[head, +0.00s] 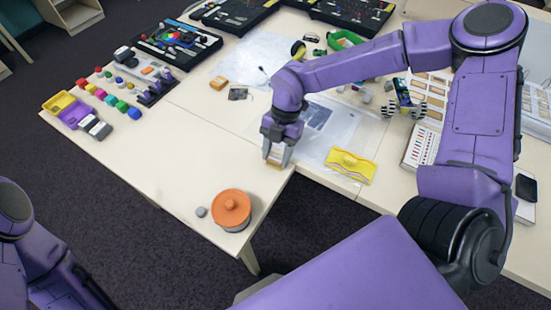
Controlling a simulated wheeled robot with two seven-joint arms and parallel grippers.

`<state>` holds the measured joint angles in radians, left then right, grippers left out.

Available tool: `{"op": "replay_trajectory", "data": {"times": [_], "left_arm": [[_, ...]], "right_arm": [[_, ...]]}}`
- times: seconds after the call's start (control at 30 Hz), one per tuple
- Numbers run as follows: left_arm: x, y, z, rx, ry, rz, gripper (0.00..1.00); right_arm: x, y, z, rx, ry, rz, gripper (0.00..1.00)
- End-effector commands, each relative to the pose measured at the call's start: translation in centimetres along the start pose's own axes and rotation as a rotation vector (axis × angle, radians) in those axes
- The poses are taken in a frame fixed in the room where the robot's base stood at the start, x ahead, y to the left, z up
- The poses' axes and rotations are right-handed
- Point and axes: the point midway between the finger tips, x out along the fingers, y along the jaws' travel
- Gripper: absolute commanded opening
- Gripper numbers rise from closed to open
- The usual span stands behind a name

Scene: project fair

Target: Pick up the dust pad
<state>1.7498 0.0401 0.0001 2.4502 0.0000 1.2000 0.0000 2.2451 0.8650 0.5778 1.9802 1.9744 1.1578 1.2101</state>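My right arm reaches in from the right. Its gripper (278,152) points down at the front edge of the cream table, left of a yellow cloth-like piece. A small pale block with a tan lower edge (274,163) shows at its fingertips; it may be the dust pad, but it is mostly covered. I cannot tell whether the fingers are closed on it or stand around it. My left arm shows at the lower left, and its gripper is out of view.
An orange round lidded pot (231,208) and a small grey piece (201,212) stand on the near table corner. The yellow piece (350,166) lies to the right. Colored blocks and trays (75,115) fill the left end. Bare tabletop (200,165) lies left of the gripper.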

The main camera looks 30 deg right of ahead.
Motion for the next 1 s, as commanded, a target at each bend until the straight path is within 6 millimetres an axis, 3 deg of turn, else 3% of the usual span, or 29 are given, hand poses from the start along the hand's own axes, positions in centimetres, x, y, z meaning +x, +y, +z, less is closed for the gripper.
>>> {"op": "replay_trajectory", "data": {"times": [0.47, 0.67, 0.87, 1.0], "left_arm": [[0.2, 0.0, 0.1, 0.0, 0.0, 0.0, 0.43], [1.3, 0.1, 0.5, 0.0, 0.001, 0.0, 0.43], [3.2, 0.3, 1.3, 0.0, 0.0, 0.0, 0.43], [4.2, 0.4, 1.7, 0.0, 0.0, 0.0, 0.43]], "right_arm": [[-0.7, 0.1, -0.2, 0.0, -0.001, 0.002, 0.19], [-3.8, 0.9, -0.7, 0.002, -0.005, 0.004, 0.19], [-9.7, 4.4, -0.1, 0.003, -0.004, 0.005, 0.19], [-12.2, 7.5, 1.7, 0.003, -0.002, 0.001, 0.19]]}}
